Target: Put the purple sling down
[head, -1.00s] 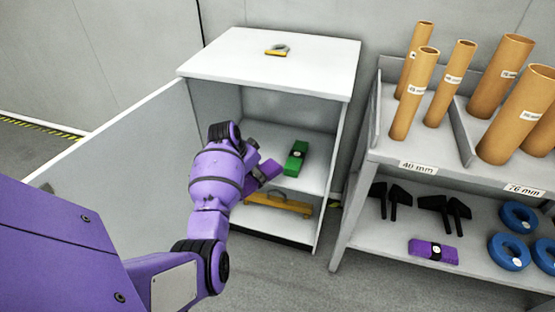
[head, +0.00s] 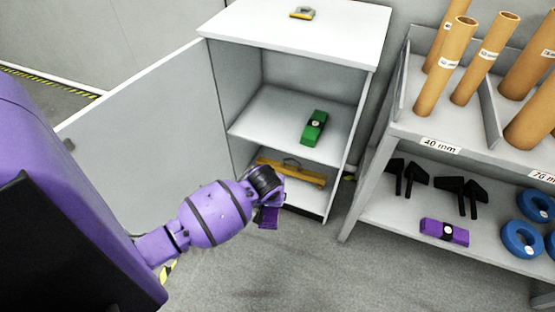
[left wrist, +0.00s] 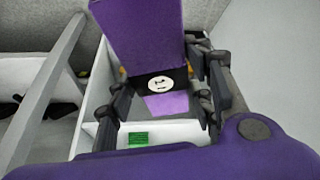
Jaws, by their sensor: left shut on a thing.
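My left gripper (head: 268,203) is shut on a purple sling (head: 268,217), a folded purple bundle with a black band. In the left wrist view the sling (left wrist: 145,38) sits between the two fingers, its white round label facing the camera. In the head view the gripper is low, in front of the open white cabinet (head: 290,40), mostly hiding the held sling. A second purple sling (head: 432,229) lies on the lower shelf of the rack at right. My right gripper is in neither view.
A green sling (head: 314,125) lies on the cabinet's middle shelf, with free room to its left. A yellow bar (head: 300,175) lies on the bottom. The open door (head: 150,120) stands at left. The rack holds brown tubes (head: 446,65), black brackets (head: 462,194) and blue rings (head: 521,240).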

